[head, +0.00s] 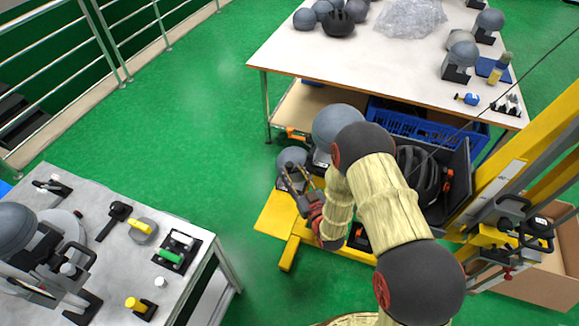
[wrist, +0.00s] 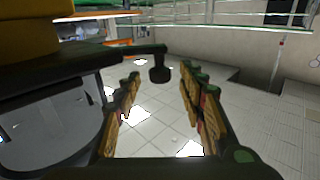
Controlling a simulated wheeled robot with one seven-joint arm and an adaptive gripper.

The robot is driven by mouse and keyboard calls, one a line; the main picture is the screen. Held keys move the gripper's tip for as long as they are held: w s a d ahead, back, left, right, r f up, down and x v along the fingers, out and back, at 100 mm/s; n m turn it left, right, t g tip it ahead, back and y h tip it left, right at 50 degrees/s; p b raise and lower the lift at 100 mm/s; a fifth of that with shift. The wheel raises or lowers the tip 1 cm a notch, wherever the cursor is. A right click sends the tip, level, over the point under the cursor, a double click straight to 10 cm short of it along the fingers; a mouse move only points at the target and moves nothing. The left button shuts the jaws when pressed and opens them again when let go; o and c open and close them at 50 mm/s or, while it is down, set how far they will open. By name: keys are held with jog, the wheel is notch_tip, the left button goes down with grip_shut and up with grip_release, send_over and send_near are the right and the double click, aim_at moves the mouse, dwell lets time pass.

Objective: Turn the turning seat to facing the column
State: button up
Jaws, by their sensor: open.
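The yellow column (head: 500,178) rises at the right in the head view. My gripper (head: 303,178) is open low by its yellow foot, close to a grey ball-shaped headform (head: 292,158); a larger grey headform (head: 337,122) shows just behind my arm. In the wrist view, which looks upside down, a dark seat plate (wrist: 62,82) with a grey rounded body against it fills the left. A dark arm with a short knob (wrist: 158,72) reaches from it, in line with the gap between my open fingers (wrist: 158,100). I cannot tell contact or the seat's facing; my arm hides part of it.
A grey-topped table (head: 100,215) with tools and another headform stands at the left. A white table (head: 330,62) with headforms and plastic wrap stands behind. A black bin (head: 455,185) with a dark helmet is beside the column. Green floor (head: 195,110) is clear between the tables.

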aim_at(291, 169)
jog(key=shift+x, duration=1.9)
jog(key=shift+c, duration=0.4)
grip_shut()
